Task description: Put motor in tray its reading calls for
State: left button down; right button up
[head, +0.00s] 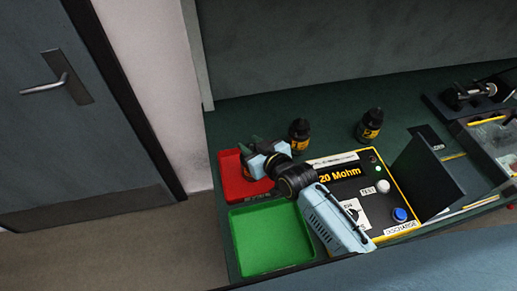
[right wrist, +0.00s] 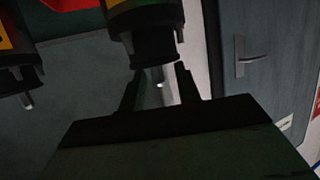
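The tester (head: 360,187) has a black display reading "20 Mohm". The red tray (head: 228,177) lies to its left, and the green tray (head: 270,237) lies in front of the red one. My right gripper (head: 249,146) is over the far part of the red tray. The right wrist view, which looks upside down, shows a black motor (right wrist: 150,47) with its neck between the right fingertips (right wrist: 155,62), shaft beyond the neck. The fingers appear closed on it. In the head view this motor is hard to make out. My left gripper is not in view.
Two black motors with yellow labels stand on the bench, one near the red tray (head: 299,134) and one farther right (head: 370,125). A dark upright panel (head: 428,172) stands right of the tester. The green tray looks empty.

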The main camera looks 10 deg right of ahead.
jog(key=v, duration=1.2)
jog(key=shift+p, duration=0.4)
